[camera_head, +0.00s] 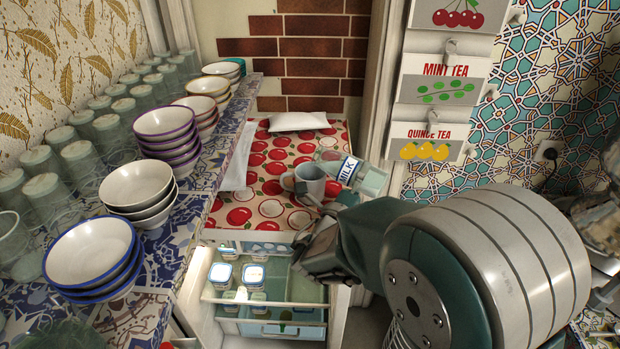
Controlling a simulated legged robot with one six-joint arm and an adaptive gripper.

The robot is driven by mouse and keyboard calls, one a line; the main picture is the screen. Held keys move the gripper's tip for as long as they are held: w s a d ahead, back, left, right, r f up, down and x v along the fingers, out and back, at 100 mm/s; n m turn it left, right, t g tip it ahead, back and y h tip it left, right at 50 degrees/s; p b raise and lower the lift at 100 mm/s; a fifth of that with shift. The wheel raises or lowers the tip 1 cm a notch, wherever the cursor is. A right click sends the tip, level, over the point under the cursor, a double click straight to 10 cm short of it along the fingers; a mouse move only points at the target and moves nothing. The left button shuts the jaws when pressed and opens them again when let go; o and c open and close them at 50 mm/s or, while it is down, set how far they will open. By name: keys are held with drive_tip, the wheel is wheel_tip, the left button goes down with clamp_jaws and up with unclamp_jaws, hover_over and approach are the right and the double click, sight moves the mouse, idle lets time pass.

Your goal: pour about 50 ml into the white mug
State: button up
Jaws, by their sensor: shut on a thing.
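The white mug (310,186) looks pale grey-blue and stands upright on an apple-patterned cloth (272,212), its handle to the left. A glass bottle labelled MILK (347,170) is tilted beside and above the mug's right side. Its left end is close to the mug's rim; I cannot tell whether they touch. My gripper (326,222) is in front of and below the bottle, shut on it; the exact contact is partly hidden by my gripper. No stream of liquid shows, and the mug's inside is hard to see.
An open drawer (268,318) with several small jars is below the cloth. A tiled shelf (218,145) at left carries stacked bowls (165,125) and several glasses (58,200). Tea boxes (432,140) hang at right. A white packet (298,121) lies behind the mug.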

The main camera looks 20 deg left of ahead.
drive_tip(key=shift+r+n, duration=0.45)
drive_tip(key=shift+n, duration=0.05)
drive_tip(key=shift+d+r+p, duration=0.1)
drive_tip(key=shift+p, duration=0.3)
drive_tip(key=shift+r+n+y+p, duration=0.3)
drive_tip(key=shift+n+p, duration=0.2)
drive_tip(key=shift+p, duration=0.15)
idle(1.3)
drive_tip(key=f+m, duration=0.1)
drive_tip(key=m, duration=0.1)
drive_tip(key=d+f+m+h, duration=0.1)
drive_tip(key=f, duration=0.1)
drive_tip(key=shift+s+m, duration=0.15)
drive_tip(key=shift+m, duration=0.25)
drive_tip(key=shift+a+f+m+g+h+b, duration=0.15)
drive_tip(key=shift+f+m+h, duration=0.15)
drive_tip(key=shift+m, duration=0.3)
drive_tip(key=shift+a+f+m+g+h+b, duration=0.1)
drive_tip(key=shift+f+m+g+h+b, duration=0.1)
drive_tip(key=shift+f+m, duration=0.3)
drive_tip(key=shift+a+r+m, duration=0.1)
drive_tip(key=shift+r+m, duration=0.1)
drive_tip(key=shift+m, duration=0.4)
